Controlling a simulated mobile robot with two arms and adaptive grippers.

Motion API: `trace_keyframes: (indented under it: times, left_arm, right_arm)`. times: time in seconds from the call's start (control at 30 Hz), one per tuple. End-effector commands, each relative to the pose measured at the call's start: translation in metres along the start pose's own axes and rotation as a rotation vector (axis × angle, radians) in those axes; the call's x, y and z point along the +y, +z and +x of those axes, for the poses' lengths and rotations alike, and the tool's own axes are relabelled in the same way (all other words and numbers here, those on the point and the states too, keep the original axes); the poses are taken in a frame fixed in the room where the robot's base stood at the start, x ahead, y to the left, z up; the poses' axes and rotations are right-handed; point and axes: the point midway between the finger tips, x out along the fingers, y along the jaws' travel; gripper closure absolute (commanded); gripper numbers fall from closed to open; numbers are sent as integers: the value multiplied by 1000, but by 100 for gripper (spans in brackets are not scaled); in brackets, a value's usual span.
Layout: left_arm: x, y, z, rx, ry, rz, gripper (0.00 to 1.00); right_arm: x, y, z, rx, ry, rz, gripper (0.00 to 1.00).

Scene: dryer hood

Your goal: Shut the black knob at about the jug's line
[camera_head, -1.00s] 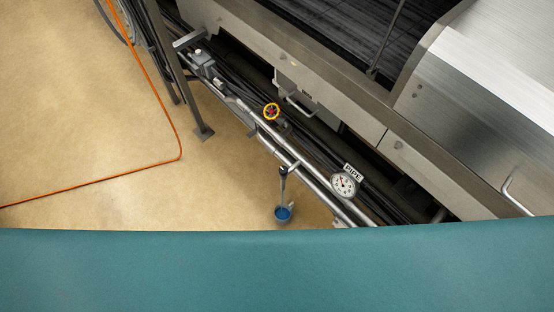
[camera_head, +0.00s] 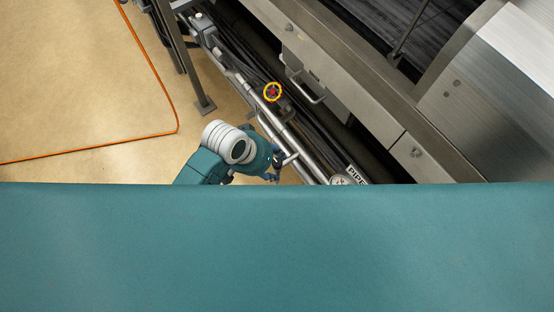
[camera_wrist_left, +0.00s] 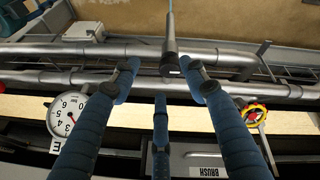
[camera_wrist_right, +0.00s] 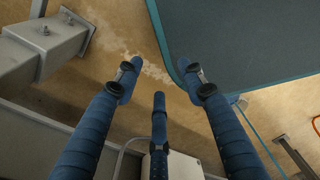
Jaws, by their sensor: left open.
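The black knob (camera_wrist_left: 168,60) shows in the left wrist view as a dark upright cylinder with a pale end, in front of the pipes. My left gripper (camera_head: 276,166) is at the pipe run in the head view. Its blue fingers are spread open, with the knob showing between the two upper fingertips; contact cannot be told. The jug is not visible now. My right gripper (camera_wrist_right: 160,82) is open and empty, away from the pipes.
A yellow-and-red handwheel (camera_head: 272,92) sits on the pipes (camera_head: 290,140), up-left of a round gauge (camera_wrist_left: 67,114). A steel machine (camera_head: 400,130) borders the pipes on the right. A teal panel edge (camera_wrist_right: 185,65) and grey post (camera_wrist_right: 45,45) flank my right gripper.

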Motion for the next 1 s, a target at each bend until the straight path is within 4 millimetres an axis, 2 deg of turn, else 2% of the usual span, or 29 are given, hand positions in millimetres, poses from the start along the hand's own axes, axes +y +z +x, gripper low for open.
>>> trace_keyframes:
  times: [0.03,0.1,0.2,0.3,0.5,0.7,0.87,1.0]
  left_arm:
    - [10,-13,-3,-6,11,30,56]
    - [25,-25,-7,-27,27,70,56]
    - [44,-40,-16,-76,32,138,56]
    - [52,-47,-26,-146,1,210,56]
    - [36,-51,-48,-275,-123,292,56]
    - [21,-50,-58,-332,-195,310,56]
    - [16,-45,-45,-339,-199,309,56]
    - [10,-37,-21,-339,-199,308,56]
  right_arm:
    - [3,-3,2,4,3,-1,60]
    - [6,-7,3,10,7,-2,60]
    - [10,-12,6,18,12,-2,60]
    - [12,-12,9,20,14,0,60]
    - [14,-11,14,19,16,1,60]
    - [14,-10,15,18,16,1,60]
    - [14,-9,15,15,16,1,60]
    - [14,-8,15,14,16,1,60]
